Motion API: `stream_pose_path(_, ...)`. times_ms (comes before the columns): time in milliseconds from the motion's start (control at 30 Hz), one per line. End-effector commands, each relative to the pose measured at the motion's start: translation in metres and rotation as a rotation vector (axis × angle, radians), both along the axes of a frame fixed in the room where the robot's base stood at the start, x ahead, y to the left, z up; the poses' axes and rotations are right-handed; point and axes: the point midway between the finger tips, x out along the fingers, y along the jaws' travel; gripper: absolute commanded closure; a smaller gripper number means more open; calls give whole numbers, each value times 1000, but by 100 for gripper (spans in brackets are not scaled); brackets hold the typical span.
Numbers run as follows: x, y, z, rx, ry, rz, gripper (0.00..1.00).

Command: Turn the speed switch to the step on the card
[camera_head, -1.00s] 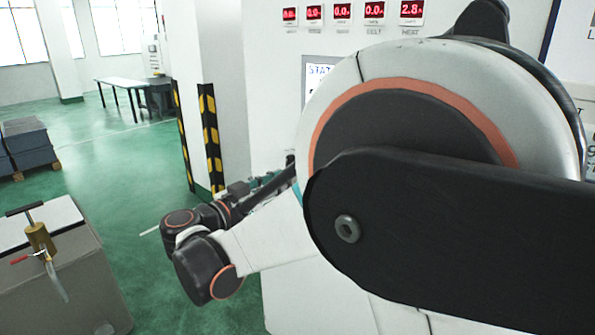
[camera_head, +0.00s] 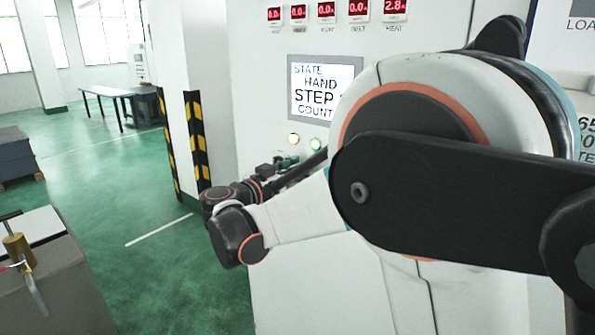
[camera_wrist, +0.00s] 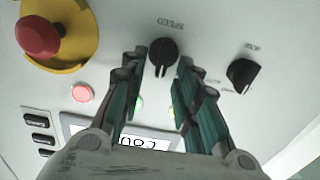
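In the wrist view, a black rotary switch (camera_wrist: 162,52) is on the pale panel, between and just beyond my gripper's fingertips (camera_wrist: 162,66). The fingers are open, with a gap on each side of the switch. I cannot tell how deep they reach. A second black rotary switch (camera_wrist: 242,75) is to the right. In the head view, my gripper (camera_head: 287,163) is at the machine front, and the switches are hidden there. No step card is clearly identifiable.
A red stop button (camera_wrist: 40,36) on a yellow base and a lit red button (camera_wrist: 82,93) are left of the fingers. A screen (camera_head: 322,92) reads STATE, HAND, STEP and COUNT, partly covered by my arm. A striped post (camera_head: 198,138) stands left of the machine.

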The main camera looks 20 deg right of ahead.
Motion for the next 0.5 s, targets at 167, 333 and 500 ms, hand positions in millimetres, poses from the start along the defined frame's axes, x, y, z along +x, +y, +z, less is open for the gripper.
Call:
stream_pose_path(167, 0, 0, 0, 0, 0, 0, 100)
stream_pose_path(333, 0, 0, 0, 0, 0, 0, 100)
stream_pose_path(500, 0, 0, 0, -6, 9, 0, 100)
